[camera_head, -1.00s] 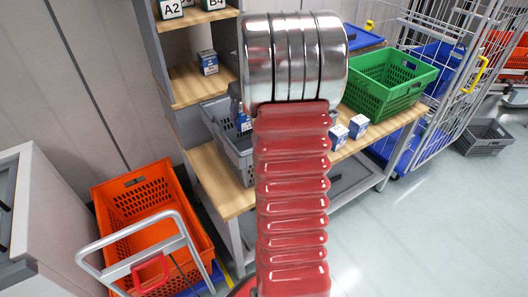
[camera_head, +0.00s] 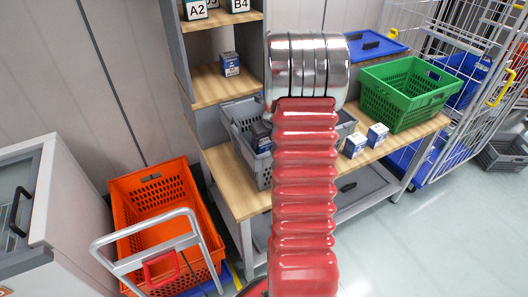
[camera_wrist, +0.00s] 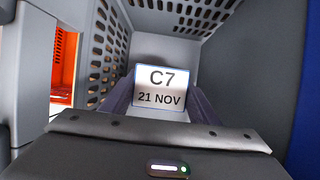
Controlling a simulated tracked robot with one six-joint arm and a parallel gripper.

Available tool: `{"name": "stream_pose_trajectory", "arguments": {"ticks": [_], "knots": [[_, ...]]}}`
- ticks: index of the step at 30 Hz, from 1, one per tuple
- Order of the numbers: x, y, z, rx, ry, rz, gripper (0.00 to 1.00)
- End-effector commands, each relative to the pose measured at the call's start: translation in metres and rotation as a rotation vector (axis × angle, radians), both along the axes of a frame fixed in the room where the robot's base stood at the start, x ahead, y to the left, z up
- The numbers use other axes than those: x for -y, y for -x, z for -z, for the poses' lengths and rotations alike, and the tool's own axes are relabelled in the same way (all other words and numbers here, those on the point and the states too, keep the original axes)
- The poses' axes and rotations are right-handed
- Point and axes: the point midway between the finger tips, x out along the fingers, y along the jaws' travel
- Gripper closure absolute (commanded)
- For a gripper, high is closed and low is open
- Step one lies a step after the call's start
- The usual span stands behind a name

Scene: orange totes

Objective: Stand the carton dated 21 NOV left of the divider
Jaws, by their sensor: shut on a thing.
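The carton (camera_wrist: 160,90) is white with a dark label edge and reads C7, 21 NOV in the wrist view. My gripper (camera_wrist: 162,104) is shut on it, with a dark finger at each side. It is inside the grey crate (camera_wrist: 118,22), whose perforated walls show at the left and far side. A plain grey panel (camera_wrist: 250,70), seemingly the divider, stands right of the carton, with a gap between. A pale floor shows beyond the carton; whether its base touches is hidden. In the head view, my arm covers much of the grey crate (camera_head: 236,112).
The crate stands on a wooden bench (camera_head: 236,190). Two small cartons (camera_head: 355,146) (camera_head: 377,135) and a green crate (camera_head: 405,92) stand to its right. Another carton (camera_head: 230,64) is on the shelf above. An orange tote (camera_head: 150,195) is at lower left.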

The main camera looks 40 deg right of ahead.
Motion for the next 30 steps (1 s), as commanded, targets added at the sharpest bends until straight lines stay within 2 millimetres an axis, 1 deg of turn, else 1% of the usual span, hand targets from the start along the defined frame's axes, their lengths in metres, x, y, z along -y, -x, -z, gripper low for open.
{"name": "stream_pose_trajectory", "arguments": {"ticks": [5,8,15,18,29,30], "knots": [[0.001,0.0,-0.001,0.001,0.001,0.0,0.8],[0.0,0.0,0.004,-0.001,0.0,0.0,0.8],[0.001,0.001,0.036,-0.002,-0.001,0.002,0.8],[0.001,0.001,0.043,-0.001,0.0,0.001,0.8],[0.001,0.001,0.046,0.0,0.001,0.002,0.8],[0.001,0.001,0.046,0.0,0.001,0.001,0.43]]}}
